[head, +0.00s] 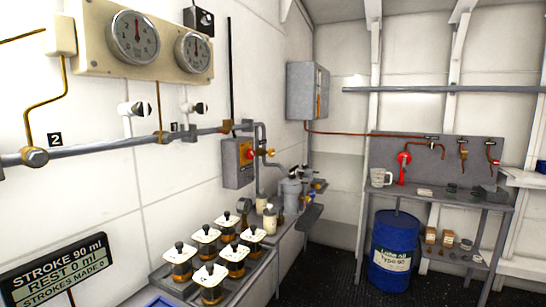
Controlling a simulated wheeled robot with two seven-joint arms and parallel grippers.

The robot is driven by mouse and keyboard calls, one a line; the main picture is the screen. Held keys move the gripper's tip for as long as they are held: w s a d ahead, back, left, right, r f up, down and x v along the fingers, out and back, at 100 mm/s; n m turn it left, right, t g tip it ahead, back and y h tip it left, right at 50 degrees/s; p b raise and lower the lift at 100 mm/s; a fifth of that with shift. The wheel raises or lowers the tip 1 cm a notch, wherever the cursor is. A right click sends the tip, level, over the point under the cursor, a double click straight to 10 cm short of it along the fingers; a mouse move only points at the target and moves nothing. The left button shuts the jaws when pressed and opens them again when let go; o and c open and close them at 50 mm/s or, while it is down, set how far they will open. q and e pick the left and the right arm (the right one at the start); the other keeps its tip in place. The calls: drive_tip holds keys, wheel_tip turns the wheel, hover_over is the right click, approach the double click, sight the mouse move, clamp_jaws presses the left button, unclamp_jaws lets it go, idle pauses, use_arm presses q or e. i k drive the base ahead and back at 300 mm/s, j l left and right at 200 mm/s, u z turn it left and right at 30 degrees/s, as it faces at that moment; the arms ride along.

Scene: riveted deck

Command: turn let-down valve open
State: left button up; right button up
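No valve in the head view carries a readable let-down label, so I cannot tell which one it is. A small valve with a red and yellow handle (268,153) sits at a grey wall box (237,162) in the middle. Two valves with black-and-white knobs, a left one (133,109) and a right one (194,107), stand above the grey wall pipe (100,146) below two gauges. A red fitting (403,158) shows above the far bench. Whether any valve is open or shut is not clear. Neither of my grippers is in view.
Several lidded jars (205,234) stand on a metal shelf (165,275) along the left wall. A blue drum (393,250) stands by the far bench (440,196). Dark floor (335,275) lies open between.

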sight(271, 152)
drive_tip(key=i+l, duration=0.25)
drive_tip(key=i, duration=0.15)
drive_tip(key=i+l+z, duration=0.15)
drive_tip(key=i+l, duration=0.15)
drive_tip(key=i, duration=0.1)
